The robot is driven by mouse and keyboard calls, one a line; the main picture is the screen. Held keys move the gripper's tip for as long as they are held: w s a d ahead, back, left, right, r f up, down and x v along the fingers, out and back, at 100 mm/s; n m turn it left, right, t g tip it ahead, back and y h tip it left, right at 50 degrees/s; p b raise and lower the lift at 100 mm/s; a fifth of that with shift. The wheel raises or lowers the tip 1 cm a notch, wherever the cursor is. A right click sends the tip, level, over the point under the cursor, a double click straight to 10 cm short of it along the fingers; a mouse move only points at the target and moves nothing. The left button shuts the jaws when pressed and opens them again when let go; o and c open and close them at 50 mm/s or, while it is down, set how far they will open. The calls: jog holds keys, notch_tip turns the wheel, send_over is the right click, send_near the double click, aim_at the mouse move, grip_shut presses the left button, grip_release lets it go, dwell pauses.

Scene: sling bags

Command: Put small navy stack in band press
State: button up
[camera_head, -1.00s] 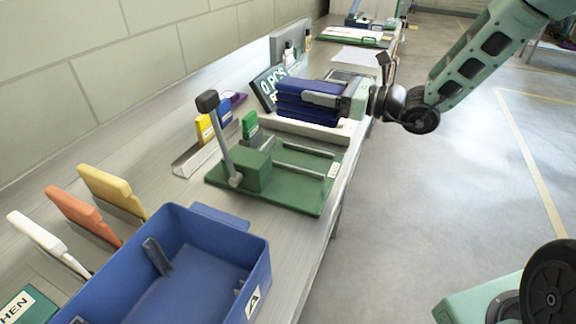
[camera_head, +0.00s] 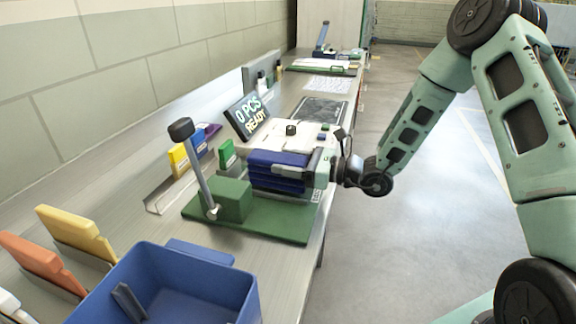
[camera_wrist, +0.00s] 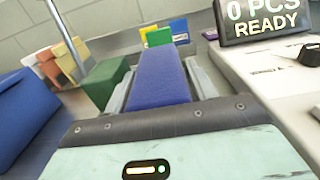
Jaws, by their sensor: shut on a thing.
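My gripper (camera_head: 312,170) is shut on the small navy stack (camera_head: 272,170), which shows as several dark blue layers one on another. In the wrist view the stack (camera_wrist: 161,76) lies between my two fingers and points away from me. The green band press (camera_head: 250,221) has a base plate, a green block (camera_head: 233,200) and a grey lever with a black knob (camera_head: 181,129), raised. The stack is over the far part of the press base, beside the green block. I cannot tell whether the stack touches the base. The press rails are hidden now.
A counting scale with a display (camera_head: 248,117) reading "0 PCS READY" stands just beyond the stack. A blue bin (camera_head: 200,262) is nearest, with orange (camera_head: 40,262) and yellow (camera_head: 75,232) dividers at its left.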

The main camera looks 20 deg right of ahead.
jog(key=shift+f, duration=0.5)
jog(key=shift+f, duration=0.1)
jog(key=o, duration=1.1)
jog(key=shift+r, duration=0.2)
jog(key=b+v, duration=0.2)
jog(key=v, duration=1)
jog(key=shift+f, duration=0.15)
